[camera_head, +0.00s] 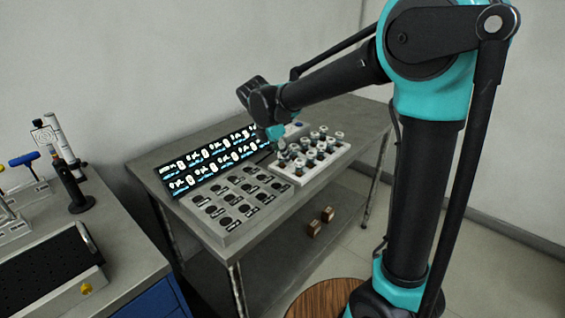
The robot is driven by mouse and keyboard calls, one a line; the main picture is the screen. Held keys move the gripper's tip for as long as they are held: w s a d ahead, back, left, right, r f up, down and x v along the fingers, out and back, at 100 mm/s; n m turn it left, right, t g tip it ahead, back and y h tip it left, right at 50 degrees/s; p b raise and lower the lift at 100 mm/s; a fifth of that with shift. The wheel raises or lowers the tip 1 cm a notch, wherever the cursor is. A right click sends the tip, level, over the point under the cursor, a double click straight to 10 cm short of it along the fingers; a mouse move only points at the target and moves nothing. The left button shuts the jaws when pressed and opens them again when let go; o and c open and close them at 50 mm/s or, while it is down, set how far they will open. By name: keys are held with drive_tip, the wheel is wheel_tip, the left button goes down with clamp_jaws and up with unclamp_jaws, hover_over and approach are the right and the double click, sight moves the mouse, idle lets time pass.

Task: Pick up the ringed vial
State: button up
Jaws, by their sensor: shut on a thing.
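A white rack (338,158) holds several small vials with pale caps and dark bodies, standing upright on the grey bench. My gripper (281,147) is over the back left part of the rack, pointing down among the vials. It is shut on a vial, which is too small and too much covered by the fingers to make out clearly. I cannot tell whether the held vial is clear of the rack. No ring on any vial can be made out at this size.
A grey block with several dark round labelled wells (232,208) lies left of the rack. A black panel with lit symbols (212,160) stands behind it. Another bench (120,255) with tools is at the left. Two small brown blocks (314,228) sit below the bench.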

clamp_jaws()
drive_tip(key=shift+r, duration=0.1)
